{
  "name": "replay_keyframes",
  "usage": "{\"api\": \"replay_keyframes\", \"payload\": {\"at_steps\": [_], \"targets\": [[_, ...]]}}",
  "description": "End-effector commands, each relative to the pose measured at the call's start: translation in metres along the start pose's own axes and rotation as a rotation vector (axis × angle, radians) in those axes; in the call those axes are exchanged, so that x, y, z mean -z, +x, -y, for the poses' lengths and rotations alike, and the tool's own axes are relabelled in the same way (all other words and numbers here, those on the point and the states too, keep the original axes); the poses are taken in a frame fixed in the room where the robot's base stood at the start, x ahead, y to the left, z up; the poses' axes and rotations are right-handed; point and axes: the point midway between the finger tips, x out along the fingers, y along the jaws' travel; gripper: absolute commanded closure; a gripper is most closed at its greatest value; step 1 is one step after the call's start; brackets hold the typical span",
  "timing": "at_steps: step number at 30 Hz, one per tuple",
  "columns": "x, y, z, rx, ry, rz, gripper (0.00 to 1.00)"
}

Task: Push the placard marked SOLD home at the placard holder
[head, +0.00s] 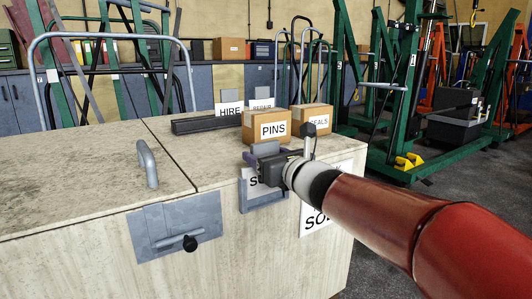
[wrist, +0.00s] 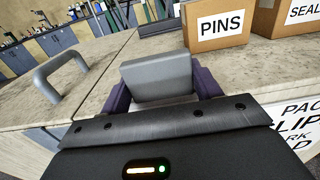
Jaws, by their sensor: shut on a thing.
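The white placard (head: 249,187), with an "S" showing, is upright at the front face of the bench. My gripper hides most of its lettering. My gripper (head: 262,155) is shut on the placard's grey top grip; in the wrist view this grip (wrist: 157,75) sits between the purple fingers. The placard holder (head: 264,202) is a grey-blue U-shaped bracket on the bench front. The placard's lower part overlaps the holder in the head view; I cannot tell how deep it sits. The holder is hidden in the wrist view.
PINS (head: 273,125) and SEALS (head: 312,116) boxes stand on the bench top behind my gripper. A dark rack (head: 207,124) with HIRE (head: 229,109) and REPAIR placards is behind. A notice (head: 314,218) is right of the holder. A latch plate (head: 177,227) and handle (head: 147,163) are left.

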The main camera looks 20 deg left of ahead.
Motion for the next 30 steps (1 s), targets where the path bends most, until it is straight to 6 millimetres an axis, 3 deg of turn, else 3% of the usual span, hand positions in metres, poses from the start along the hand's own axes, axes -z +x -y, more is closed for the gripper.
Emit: {"api": "replay_keyframes", "payload": {"at_steps": [24, 25, 30], "targets": [[0.021, 0.0, 0.0, 0.0, 0.0, -0.001, 0.59], [0.02, 0.0, 0.0, 0.0, 0.0, 0.0, 0.34], [0.02, 0.0, 0.0, 0.0, 0.0, 0.0, 0.12]]}}
